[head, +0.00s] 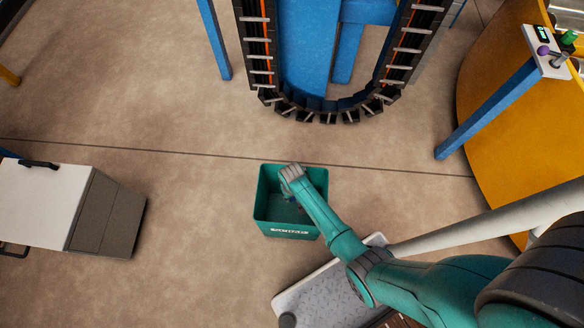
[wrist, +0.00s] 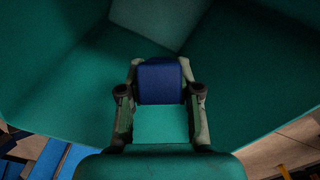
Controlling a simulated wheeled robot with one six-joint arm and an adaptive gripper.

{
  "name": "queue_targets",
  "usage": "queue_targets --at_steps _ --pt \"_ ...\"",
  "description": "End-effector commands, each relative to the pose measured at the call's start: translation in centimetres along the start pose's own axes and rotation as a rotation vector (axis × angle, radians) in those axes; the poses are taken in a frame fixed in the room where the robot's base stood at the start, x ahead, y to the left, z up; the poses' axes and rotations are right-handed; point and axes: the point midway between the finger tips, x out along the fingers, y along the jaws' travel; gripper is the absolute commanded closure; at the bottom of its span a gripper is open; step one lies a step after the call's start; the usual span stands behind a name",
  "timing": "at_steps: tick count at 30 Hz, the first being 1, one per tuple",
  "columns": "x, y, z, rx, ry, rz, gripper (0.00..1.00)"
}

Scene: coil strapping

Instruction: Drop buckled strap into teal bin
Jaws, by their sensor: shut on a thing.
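The teal bin (head: 264,229) stands on the floor near the middle of the head view, open at the top, with a pale label on its front. My gripper (head: 290,197) is down at the bin's opening, mostly hidden by my arm. In the wrist view, my gripper (wrist: 158,92) is shut on a dark blue piece (wrist: 160,76), seemingly the strap. The bin's teal walls (wrist: 52,90) surround it in that view. The buckle and the rest of the strap cannot be made out. Whether the piece touches the bin floor I cannot tell.
A grey-white cabinet (head: 105,215) stands at the left. A curved black track on a blue frame (head: 308,50) is at the top. A yellow round structure (head: 525,130) with a blue-legged control stand (head: 490,105) is at the right. Floor left of the bin is clear.

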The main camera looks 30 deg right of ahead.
Motion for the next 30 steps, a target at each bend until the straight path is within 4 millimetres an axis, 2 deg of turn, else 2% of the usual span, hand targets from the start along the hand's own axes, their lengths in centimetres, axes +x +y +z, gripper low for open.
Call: queue_targets --at_steps 30 --pt "8.6 0.0 -0.1 0.000 -0.002 0.000 1.00"
